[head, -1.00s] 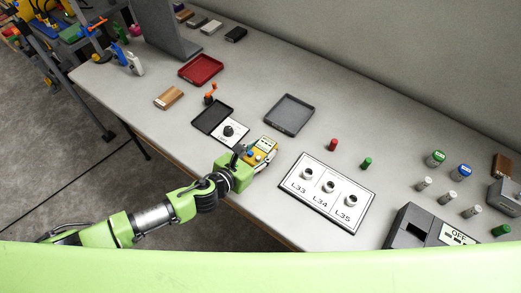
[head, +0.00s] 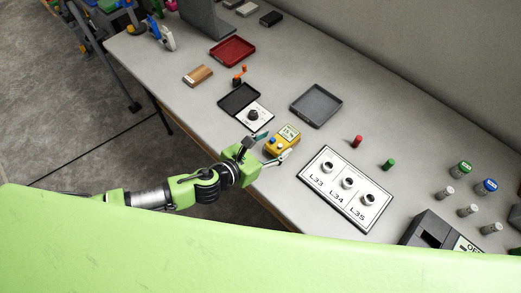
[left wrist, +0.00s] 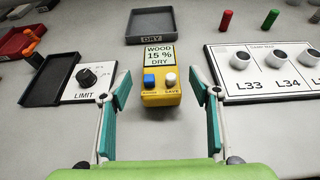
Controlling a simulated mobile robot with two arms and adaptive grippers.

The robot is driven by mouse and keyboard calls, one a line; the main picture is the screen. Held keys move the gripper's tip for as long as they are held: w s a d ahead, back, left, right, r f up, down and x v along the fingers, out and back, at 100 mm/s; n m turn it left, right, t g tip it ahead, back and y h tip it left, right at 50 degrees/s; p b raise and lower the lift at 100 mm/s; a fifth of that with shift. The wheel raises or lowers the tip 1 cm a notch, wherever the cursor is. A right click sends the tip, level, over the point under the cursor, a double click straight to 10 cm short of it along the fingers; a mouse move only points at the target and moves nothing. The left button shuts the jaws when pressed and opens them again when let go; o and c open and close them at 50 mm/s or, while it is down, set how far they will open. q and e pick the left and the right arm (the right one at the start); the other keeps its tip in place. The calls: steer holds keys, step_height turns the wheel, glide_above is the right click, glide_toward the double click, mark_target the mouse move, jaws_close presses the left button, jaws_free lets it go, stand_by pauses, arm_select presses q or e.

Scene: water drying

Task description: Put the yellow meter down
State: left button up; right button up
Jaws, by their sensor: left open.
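The yellow meter (head: 282,140) lies on the table between the limit dial panel and the L33–L35 board. In the left wrist view the yellow meter (left wrist: 161,76) shows a screen reading "WOOD 15 % DRY", with a blue and a white button below. My left gripper (head: 271,149) is open at the meter's near end. In the left wrist view its fingers (left wrist: 160,120) stand apart on either side, with clear gaps to the meter. My right gripper is not in view.
The limit panel with black tray (head: 240,98) is left of the meter. The grey DRY tray (head: 316,104) lies behind it. The white L33–L35 board (head: 345,188) is to the right. Red (head: 356,141) and green (head: 389,165) pegs stand beyond the board.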

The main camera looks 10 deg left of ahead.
arm_select(q)
steer(key=v, duration=0.6)
steer(key=shift+s+a+r, duration=0.15)
steer(key=shift+s+a, duration=0.05)
steer(key=shift+s, duration=0.05)
